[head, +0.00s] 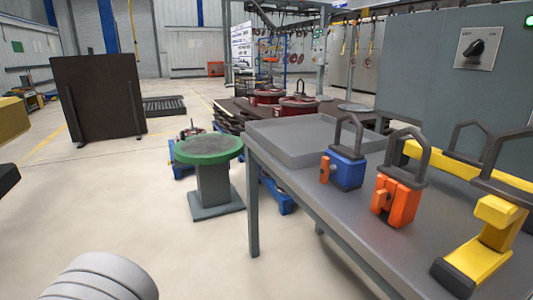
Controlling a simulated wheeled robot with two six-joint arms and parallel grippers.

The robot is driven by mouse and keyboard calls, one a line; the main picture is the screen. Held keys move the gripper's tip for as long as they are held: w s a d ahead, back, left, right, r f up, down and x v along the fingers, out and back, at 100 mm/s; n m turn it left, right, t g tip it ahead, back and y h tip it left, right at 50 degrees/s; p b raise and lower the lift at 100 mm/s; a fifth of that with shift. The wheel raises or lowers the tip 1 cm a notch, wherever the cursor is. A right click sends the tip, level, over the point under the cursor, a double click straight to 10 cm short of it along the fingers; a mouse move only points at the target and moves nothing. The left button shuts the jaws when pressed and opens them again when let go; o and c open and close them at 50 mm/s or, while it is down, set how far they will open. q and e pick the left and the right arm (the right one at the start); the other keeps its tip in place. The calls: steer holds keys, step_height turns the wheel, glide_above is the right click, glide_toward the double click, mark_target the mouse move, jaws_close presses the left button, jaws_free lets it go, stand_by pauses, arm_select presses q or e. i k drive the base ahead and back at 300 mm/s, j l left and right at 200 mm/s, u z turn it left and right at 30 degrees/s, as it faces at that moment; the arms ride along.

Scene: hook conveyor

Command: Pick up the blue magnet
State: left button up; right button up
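The blue magnet (348,173) stands upright on the grey table (300,190), near its left edge and beside a shallow grey tray. It has a dark loop handle on top and a small orange-brown lever on its left side. An orange magnet (398,200) of similar shape, also with a dark loop handle, stands to its right and closer to me. No gripper can be made out in the head view, and nothing is touching the blue magnet.
The grey tray (290,153) lies behind the magnet. Yellow lifting pieces with dark handles (490,240) occupy the table's right side. A grey cabinet with a black knob (478,48) stands behind. A green-topped pedestal (209,149) stands left of the table. Open floor lies at the left.

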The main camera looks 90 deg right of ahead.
mark_target(351, 164)
steer(key=i+l, duration=0.1)
steer(key=l, duration=0.35)
steer(key=i+l, duration=0.1)
steer(key=l, duration=0.4)
steer(key=l+z, duration=0.1)
steer(key=l, duration=0.35)
steer(key=i+l, duration=0.2)
steer(key=l, duration=0.25)
steer(key=i+l+z, duration=0.1)
steer(key=l, duration=0.35)
